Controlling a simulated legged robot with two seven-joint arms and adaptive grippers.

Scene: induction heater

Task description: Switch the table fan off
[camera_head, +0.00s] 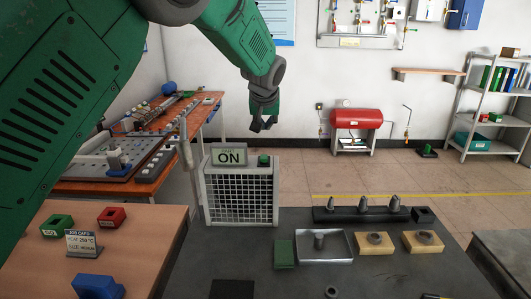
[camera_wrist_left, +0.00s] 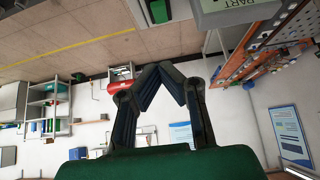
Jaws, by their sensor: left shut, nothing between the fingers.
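The table fan (camera_head: 240,190) is a grey box with a wire grille, standing upright at the back left of the dark table. On its top are a sign (camera_head: 230,155) reading ON and a green button (camera_head: 264,160) to the sign's right. My left gripper (camera_head: 263,125) hangs above and behind the fan's top, pointing down, apart from the button. In the left wrist view its fingers (camera_wrist_left: 162,68) meet at the tips with nothing held. The green button (camera_wrist_left: 157,11) and part of the sign (camera_wrist_left: 226,8) show at that view's top edge. My right gripper is not seen.
On the dark table (camera_head: 340,275) are a metal tray (camera_head: 340,258), a black rack with cones (camera_head: 365,217), two wooden blocks (camera_head: 374,242) and a green block (camera_head: 284,254). A wooden table (camera_head: 140,225) with coloured blocks and a job card (camera_head: 84,243) stands left.

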